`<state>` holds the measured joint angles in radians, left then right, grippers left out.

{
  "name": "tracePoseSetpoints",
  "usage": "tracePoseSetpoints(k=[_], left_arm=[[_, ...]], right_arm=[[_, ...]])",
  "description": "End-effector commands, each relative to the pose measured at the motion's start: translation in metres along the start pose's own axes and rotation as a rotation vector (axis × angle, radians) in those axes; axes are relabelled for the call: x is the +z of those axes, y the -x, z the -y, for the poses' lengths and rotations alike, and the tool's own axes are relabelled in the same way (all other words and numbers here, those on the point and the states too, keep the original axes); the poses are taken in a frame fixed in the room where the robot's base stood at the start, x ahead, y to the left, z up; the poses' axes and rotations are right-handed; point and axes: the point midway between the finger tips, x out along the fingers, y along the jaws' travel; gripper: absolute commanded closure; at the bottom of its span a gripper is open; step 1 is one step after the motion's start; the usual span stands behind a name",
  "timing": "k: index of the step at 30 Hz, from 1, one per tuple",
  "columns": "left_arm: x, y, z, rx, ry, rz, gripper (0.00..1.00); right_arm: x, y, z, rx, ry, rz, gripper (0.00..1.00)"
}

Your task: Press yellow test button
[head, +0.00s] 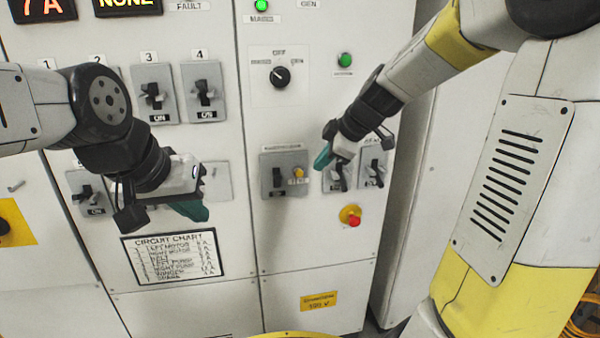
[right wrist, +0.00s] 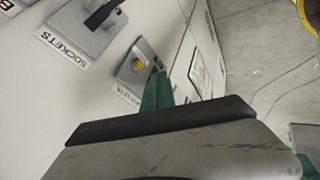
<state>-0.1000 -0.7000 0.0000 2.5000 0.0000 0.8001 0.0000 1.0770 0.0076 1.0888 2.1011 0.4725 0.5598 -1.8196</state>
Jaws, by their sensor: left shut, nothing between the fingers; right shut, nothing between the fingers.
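The yellow test button (head: 299,172) sits on a grey switch plate (head: 272,186), right of a dark lever, on the middle panel. My right gripper (head: 321,159) is shut and empty, its teal fingertips just right of the button in the head view. In the right wrist view the shut fingertips (right wrist: 158,76) appear beside the yellow button (right wrist: 139,66), to its right. I cannot tell the gap in depth, and contact is not visible. My left gripper (head: 192,211) is shut and empty in front of the left panel, above the circuit chart.
A red emergency button (head: 350,215) on a yellow base is below right of the switch plate. More lever switches (head: 338,175) stand right of it, partly behind my right gripper. A rotary knob (head: 280,76) and a green lamp (head: 345,60) are above. A circuit chart (head: 175,258) hangs lower left.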

Motion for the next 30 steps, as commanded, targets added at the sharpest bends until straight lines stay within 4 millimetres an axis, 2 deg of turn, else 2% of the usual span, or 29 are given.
tracePoseSetpoints(k=[5, 26, 30], left_arm=[[0.0, 0.0, 0.0, 0.0, 0.0, 0.0, 1.0], [0.0, 0.0, 0.0, 0.0, 0.0, 0.0, 1.0], [0.0, 0.0, 0.0, 0.0, 0.0, 0.0, 1.0]], right_arm=[[0.0, -0.011, 0.001, -0.004, 0.0, -0.002, 1.0], [-0.002, -0.1, 0.002, -0.005, 0.003, -0.002, 1.0], [-0.002, -0.11, -0.019, 0.0, 0.001, -0.002, 1.0]])
